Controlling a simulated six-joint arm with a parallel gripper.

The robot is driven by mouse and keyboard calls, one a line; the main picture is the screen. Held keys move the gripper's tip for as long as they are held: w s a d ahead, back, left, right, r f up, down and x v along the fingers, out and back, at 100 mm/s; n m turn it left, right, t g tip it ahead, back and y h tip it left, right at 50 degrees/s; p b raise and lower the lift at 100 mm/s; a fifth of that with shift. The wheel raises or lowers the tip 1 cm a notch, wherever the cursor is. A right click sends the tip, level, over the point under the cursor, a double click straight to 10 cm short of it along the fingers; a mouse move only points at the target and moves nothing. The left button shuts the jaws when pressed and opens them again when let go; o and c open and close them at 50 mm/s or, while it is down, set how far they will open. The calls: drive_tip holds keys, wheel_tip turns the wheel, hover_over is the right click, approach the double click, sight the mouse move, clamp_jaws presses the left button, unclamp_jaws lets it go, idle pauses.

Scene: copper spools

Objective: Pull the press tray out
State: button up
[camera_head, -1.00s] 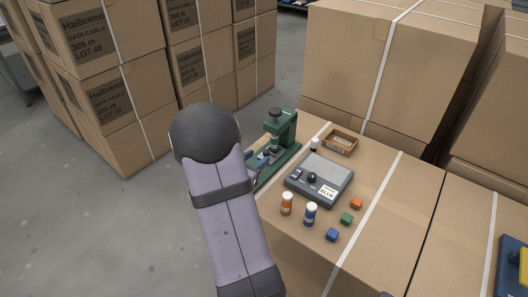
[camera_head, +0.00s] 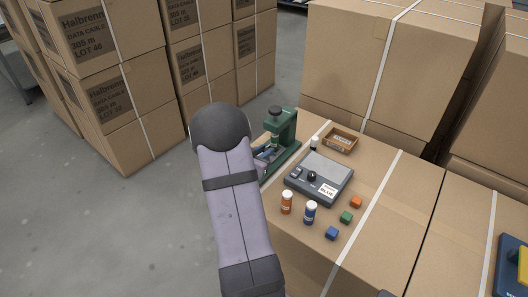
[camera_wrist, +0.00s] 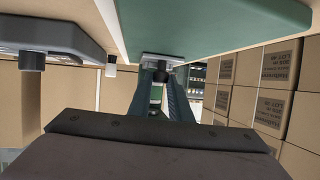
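The green press (camera_head: 283,128) stands at the left edge of the carton top, with its column and dark top knob upright. Its base (camera_wrist: 220,25) fills the top of the wrist view. The grey tray end (camera_wrist: 160,57) shows there at the base's edge, with a dark knob (camera_wrist: 162,76) on it. My gripper (camera_wrist: 161,80) has its two dark fingers either side of this knob. I cannot tell whether they touch it. In the head view my arm hides most of the gripper and part of the tray (camera_head: 264,154).
A grey box with a "BLUE" label (camera_head: 319,178) sits right of the press. Orange (camera_head: 287,202) and blue (camera_head: 310,213) bottles and small coloured cubes (camera_head: 346,217) stand in front. A small brown bin (camera_head: 340,140) is behind. Stacked cartons (camera_head: 110,90) rise at left; floor space lies between.

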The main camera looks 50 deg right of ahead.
clamp_jaws()
drive_tip(key=a+p, duration=0.2)
drive_tip(key=a, duration=1)
drive_tip(key=shift+p, duration=0.3)
drive_tip(key=shift+a+f, duration=0.1)
drive_tip(key=shift+a, duration=0.05)
drive_tip(key=shift+o, duration=2.2)
unclamp_jaws()
drive_tip(key=shift+o, duration=1.1)
drive_tip(key=shift+a, duration=0.2)
drive_tip(key=shift+d, duration=0.1)
drive_tip(key=v, duration=0.7)
